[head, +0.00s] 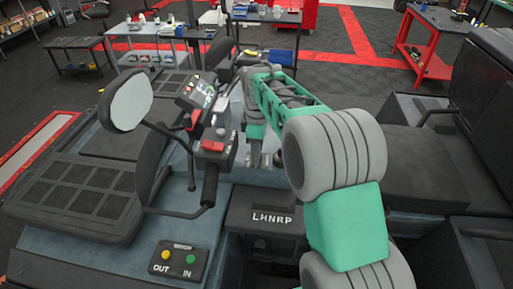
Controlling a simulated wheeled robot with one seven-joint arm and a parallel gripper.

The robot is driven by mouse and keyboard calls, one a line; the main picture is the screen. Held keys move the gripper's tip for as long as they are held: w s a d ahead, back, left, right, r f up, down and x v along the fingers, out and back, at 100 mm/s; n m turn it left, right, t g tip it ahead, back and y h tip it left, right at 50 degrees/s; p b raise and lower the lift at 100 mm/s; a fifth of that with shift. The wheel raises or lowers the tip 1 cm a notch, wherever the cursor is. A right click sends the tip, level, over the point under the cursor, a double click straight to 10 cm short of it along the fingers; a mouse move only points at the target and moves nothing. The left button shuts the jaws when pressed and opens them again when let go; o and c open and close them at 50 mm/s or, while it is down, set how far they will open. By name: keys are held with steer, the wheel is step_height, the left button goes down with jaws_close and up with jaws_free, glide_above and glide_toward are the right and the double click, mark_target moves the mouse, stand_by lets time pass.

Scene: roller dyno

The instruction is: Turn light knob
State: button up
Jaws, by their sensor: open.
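I cannot pick out the light knob for certain; it may be small or hidden behind my arm. The vehicle's handlebar carries a control block (212,147) with red switches, and a lit display (197,94) stands behind it. My gripper (264,158) points down just right of the control block, over the vehicle's middle. Its fingers look apart, with nothing seen between them. My teal and grey arm covers the area right of and behind it.
A round mirror (130,100) stands at the left on a curved stalk. Workshop tables (160,32) and a red cart (428,45) stand behind.

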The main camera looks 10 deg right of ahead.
step_height(320, 180, up, 8)
steer(key=shift+f+b, duration=0.25)
steer(key=shift+b, duration=0.35)
steer(key=shift+r, duration=0.2)
steer(key=shift+s+r, duration=0.15)
steer(key=shift+s, duration=0.05)
steer(key=s+f+m+t, duration=0.2)
steer(key=s+m, duration=0.4)
steer(key=s, duration=0.4)
steer(key=s+f+m+t, duration=0.2)
steer(key=s+f+m, duration=0.2)
steer(key=s+m, duration=0.3)
steer(key=s, duration=0.3)
steer(key=shift+s+a, duration=0.25)
steer(key=shift+s, duration=0.1)
